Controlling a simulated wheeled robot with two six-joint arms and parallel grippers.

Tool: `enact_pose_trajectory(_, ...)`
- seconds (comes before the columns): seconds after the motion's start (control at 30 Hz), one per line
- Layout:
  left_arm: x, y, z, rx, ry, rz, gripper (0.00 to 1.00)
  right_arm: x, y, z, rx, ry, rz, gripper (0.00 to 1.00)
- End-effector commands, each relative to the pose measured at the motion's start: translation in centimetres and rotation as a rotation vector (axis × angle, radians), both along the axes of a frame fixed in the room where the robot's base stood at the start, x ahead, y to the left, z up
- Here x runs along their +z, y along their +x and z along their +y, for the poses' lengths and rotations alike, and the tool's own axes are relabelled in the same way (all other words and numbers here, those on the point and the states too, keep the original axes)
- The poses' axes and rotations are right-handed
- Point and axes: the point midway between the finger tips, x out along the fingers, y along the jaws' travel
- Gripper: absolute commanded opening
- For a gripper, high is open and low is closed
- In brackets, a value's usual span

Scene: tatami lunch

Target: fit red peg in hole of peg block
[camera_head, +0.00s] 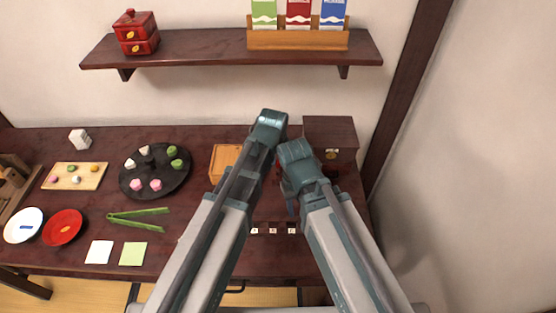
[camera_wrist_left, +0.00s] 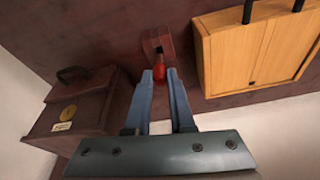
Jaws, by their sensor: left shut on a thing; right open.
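In the left wrist view the red peg (camera_wrist_left: 159,73) is between the fingertips of my left gripper (camera_wrist_left: 160,78), which is shut on it. The dark red peg block (camera_wrist_left: 157,40) is just beyond the fingertips, with a dark hole in the face toward me. The peg lines up closely with the hole in the picture; I cannot tell whether its end is inside. In the head view my left gripper (camera_head: 271,120) hides its own fingertips and the peg. My right gripper (camera_head: 293,203) is open, lower and to the right, mostly hidden by its arm.
A wooden box (camera_head: 225,158) stands left of my left gripper. A dark chest (camera_head: 330,133) stands at the back right. A round black tray (camera_head: 132,184) with sweets, green tongs (camera_head: 138,215) and plates lie further left. A shelf (camera_head: 200,48) hangs above.

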Motion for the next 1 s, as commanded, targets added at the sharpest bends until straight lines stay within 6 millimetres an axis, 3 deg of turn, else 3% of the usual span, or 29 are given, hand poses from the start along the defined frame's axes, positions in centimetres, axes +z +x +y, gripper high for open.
enact_pose_trajectory(1.0,-0.86,0.00,0.00,0.000,0.000,0.000,0.00,-0.87,0.00,0.00,0.000,0.000,0.000,0.50)
